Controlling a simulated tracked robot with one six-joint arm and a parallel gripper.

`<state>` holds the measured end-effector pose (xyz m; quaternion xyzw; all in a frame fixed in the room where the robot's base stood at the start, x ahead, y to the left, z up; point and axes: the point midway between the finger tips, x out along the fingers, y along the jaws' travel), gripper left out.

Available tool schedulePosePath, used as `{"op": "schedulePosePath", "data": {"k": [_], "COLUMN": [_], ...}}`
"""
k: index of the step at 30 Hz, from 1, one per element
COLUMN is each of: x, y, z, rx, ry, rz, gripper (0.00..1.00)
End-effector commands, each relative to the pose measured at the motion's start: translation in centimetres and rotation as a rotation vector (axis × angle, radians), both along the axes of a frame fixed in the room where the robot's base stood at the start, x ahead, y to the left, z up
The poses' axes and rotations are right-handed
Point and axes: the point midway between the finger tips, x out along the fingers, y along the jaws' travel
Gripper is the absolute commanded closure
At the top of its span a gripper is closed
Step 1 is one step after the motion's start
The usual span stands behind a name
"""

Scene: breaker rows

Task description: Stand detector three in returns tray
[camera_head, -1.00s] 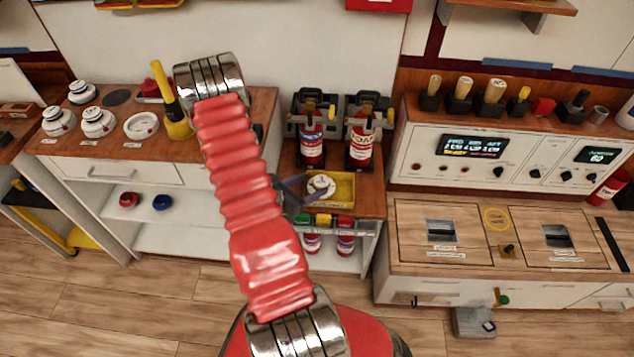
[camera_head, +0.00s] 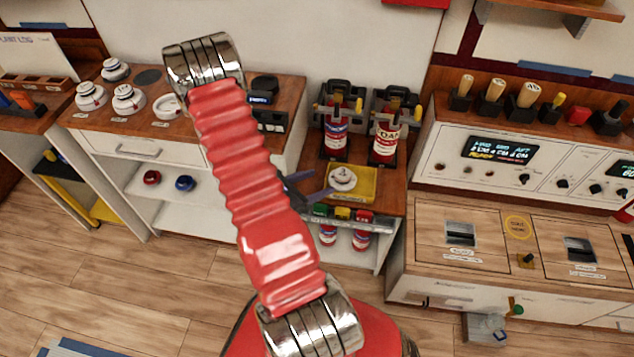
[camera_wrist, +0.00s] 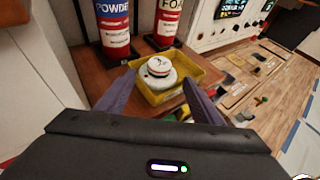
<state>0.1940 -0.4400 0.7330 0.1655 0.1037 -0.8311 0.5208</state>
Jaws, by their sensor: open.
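A white round detector (camera_head: 342,178) with a small dark mark on top stands upright in the yellow tray (camera_head: 369,193). My gripper (camera_head: 318,187) is open at the tray's left side. In the wrist view my gripper (camera_wrist: 162,100) has its fingers spread on either side of the detector, on the near side, with nothing between them; whether they touch the tray wall is unclear. My arm hides part of the counter.
A powder extinguisher (camera_head: 336,140) and a foam extinguisher (camera_head: 385,143) stand just behind the tray. More white detectors (camera_head: 128,99) sit on the left counter. A control console (camera_head: 500,160) stands to the right. Floor is open in front.

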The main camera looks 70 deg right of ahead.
Motion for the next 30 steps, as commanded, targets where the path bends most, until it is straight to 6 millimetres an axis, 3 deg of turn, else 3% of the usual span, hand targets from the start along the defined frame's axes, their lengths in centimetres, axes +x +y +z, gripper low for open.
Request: {"op": "schedulePosePath", "data": {"k": [17,20,30], "x": [0.2,0.7,2.7], "y": [0.0,0.2,2.4], "z": [0.5,1.6,8.1], "rx": [-0.006,-0.019,-0.074], "ry": [-0.009,-0.03,-0.183], "rz": [-0.006,-0.024,-0.15], "gripper": [0.39,0.39,0.39]}}
